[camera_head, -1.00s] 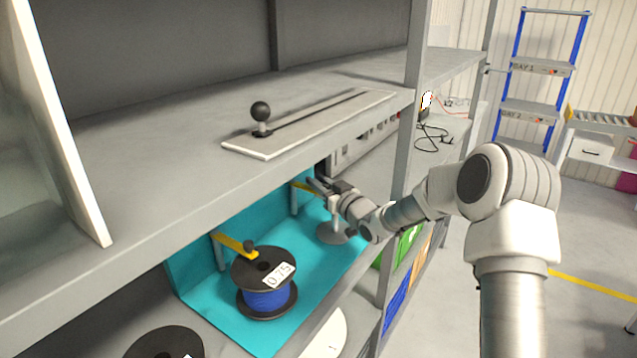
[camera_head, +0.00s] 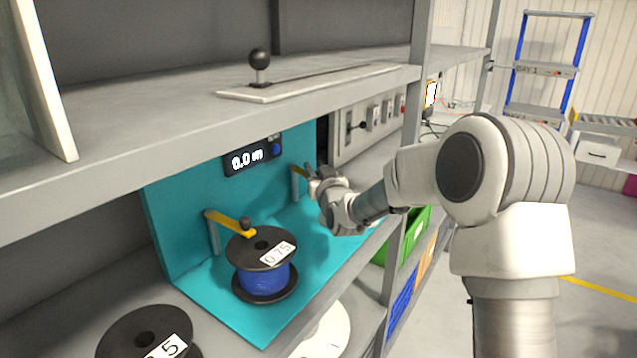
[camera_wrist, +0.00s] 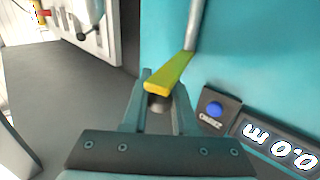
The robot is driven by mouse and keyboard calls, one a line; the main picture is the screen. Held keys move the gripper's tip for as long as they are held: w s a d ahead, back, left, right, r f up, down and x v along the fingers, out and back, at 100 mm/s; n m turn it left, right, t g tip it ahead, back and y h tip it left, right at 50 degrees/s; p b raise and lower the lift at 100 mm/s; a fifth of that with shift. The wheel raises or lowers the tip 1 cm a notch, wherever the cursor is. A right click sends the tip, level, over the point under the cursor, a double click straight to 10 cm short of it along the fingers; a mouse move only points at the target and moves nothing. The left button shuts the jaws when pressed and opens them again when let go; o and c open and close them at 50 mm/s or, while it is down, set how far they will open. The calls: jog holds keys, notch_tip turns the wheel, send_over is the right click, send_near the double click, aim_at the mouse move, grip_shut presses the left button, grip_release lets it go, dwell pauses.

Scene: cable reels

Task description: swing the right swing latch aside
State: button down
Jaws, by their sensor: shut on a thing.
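The right swing latch is a yellow bar (camera_head: 299,171) on a grey post, against the teal back panel. In the wrist view its yellow bar (camera_wrist: 170,76) runs from the post down to between my fingers. My gripper (camera_head: 313,180) is at the free end of the bar. In the wrist view my gripper (camera_wrist: 160,100) is shut on the latch's knob, which shows only in part below the bar's end. The left swing latch (camera_head: 229,222), yellow with a dark knob, reaches over a blue cable reel (camera_head: 263,275) labelled 0.75.
A display (camera_head: 248,157) reading 0.0 m with a blue button is on the back panel. The shelf above (camera_head: 190,145) overhangs my gripper. A switch panel (camera_head: 365,125) stands to the right. Another dark reel (camera_head: 150,335) lies at the front left.

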jog(key=shift+s+a+f+m+h+b, duration=0.1)
jog(key=shift+s+a+m+h+b, duration=0.25)
jog(key=shift+h, duration=0.25)
jog(key=shift+s+a+m+h+b, duration=0.1)
jog(key=shift+a+m+h+b, duration=0.15)
jog(key=shift+m+h+b, duration=0.3)
jog(key=shift+s+a+m+t+h+p, duration=0.2)
jog(key=shift+m+h, duration=0.2)
jog(key=shift+h, duration=0.4)
jog(key=shift+s+a+m+t+h+p, duration=0.1)
jog(key=shift+a+m+h+p, duration=0.1)
jog(key=shift+m+h, duration=0.4)
jog(key=shift+h, duration=0.45)
